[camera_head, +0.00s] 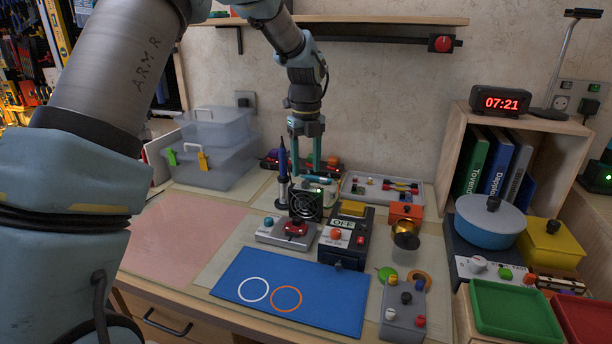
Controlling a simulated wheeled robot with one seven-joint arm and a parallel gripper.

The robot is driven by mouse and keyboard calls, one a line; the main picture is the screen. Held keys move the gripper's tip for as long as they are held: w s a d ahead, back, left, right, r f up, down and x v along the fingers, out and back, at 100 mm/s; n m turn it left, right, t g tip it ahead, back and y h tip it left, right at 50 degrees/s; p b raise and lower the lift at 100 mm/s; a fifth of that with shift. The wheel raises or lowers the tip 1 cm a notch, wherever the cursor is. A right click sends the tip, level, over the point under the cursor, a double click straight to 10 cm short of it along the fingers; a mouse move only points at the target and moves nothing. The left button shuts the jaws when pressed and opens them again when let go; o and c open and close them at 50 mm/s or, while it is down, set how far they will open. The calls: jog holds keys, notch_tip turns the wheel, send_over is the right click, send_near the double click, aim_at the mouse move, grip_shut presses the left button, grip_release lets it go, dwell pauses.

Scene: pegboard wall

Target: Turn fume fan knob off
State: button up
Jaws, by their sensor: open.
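The fume fan (305,205) is a small black square fan with a grille. It stands at the back of a low grey base (270,237) on the workbench. A red knob (295,228) sits on the base in front of the fan; its exact setting is too small to read. My gripper (306,174) points down with two teal fingers spread apart and nothing seen between them. It appears above and behind the fan in the picture, apart from the knob.
A soldering iron (283,158) stands upright close left of my gripper. A black-and-grey station (346,238) with knobs is right of the fan base. A blue mat (325,300) lies in front. A wall shelf (360,20) with a red knob hangs above.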

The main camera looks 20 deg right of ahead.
aim_at(306, 182)
jog(key=shift+f, duration=1.9)
jog(key=shift+c, duration=0.3)
grip_shut()
